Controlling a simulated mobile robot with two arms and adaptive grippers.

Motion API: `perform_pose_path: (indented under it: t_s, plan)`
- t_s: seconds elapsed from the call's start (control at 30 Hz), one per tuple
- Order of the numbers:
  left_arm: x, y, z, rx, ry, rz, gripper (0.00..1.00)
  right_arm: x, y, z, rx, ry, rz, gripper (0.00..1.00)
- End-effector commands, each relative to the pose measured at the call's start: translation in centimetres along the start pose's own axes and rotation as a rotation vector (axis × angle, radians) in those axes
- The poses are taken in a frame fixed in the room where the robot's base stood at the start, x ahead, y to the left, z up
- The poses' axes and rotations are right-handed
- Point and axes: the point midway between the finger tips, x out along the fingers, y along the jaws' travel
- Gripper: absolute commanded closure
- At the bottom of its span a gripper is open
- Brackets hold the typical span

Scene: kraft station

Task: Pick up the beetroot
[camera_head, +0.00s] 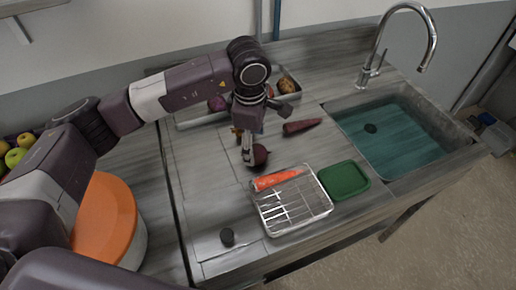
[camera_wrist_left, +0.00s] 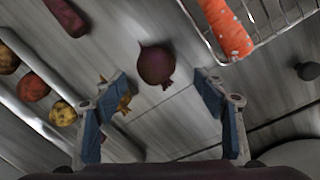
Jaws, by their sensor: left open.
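The beetroot (camera_head: 261,154) is a dark purple round root lying on the grey wooden worktop. In the left wrist view the beetroot (camera_wrist_left: 156,65) lies ahead of my fingers, near the middle between them. My left gripper (camera_head: 248,152) points down close beside the beetroot in the head view. In the left wrist view my left gripper (camera_wrist_left: 165,95) has its two blue-padded fingers wide apart with nothing held. I cannot tell whether a finger touches the beetroot. My right gripper does not show.
A carrot (camera_head: 277,179) lies on a wire rack tray (camera_head: 310,215), with a green tray (camera_head: 343,180) beside it. A purple root (camera_head: 301,126) lies behind. A yellowish piece (camera_wrist_left: 124,104) sits by one finger. The sink (camera_head: 395,135) is at right; an orange-lidded container (camera_head: 103,215) is at left.

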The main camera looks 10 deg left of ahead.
Motion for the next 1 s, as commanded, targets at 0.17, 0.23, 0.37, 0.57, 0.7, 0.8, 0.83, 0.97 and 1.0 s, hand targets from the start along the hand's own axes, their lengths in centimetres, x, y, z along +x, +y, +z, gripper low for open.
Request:
perform_pose_path:
  t_s: [0.17, 0.23, 0.37, 0.57, 0.7, 0.8, 0.83, 0.97, 1.0]
  plan:
    - [2.0, 0.1, 0.1, -0.001, 0.000, -0.005, 0.35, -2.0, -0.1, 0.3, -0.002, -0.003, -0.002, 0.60]
    - [3.1, 0.1, 0.0, -0.001, 0.001, -0.005, 0.35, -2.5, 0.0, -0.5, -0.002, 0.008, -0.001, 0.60]
    - [4.7, 0.2, 0.1, -0.001, -0.001, -0.002, 0.35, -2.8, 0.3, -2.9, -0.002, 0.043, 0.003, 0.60]
    - [5.3, 0.2, 0.1, 0.001, -0.001, 0.000, 0.35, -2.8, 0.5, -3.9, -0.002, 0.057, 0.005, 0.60]
    - [5.2, 0.2, 0.1, 0.001, -0.001, 0.000, 0.42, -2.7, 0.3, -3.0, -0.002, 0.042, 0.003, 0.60]
    - [5.2, 0.2, 0.1, 0.000, -0.001, 0.000, 0.53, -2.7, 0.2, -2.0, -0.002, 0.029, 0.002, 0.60]
    - [5.2, 0.2, 0.1, 0.000, -0.001, 0.000, 0.56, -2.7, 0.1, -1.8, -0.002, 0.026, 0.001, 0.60]
    - [5.2, 0.2, 0.1, 0.000, -0.001, 0.000, 0.70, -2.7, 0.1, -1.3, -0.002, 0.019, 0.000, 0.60]
    - [5.2, 0.2, 0.1, 0.000, -0.001, 0.000, 0.75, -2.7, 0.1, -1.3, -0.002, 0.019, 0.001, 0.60]
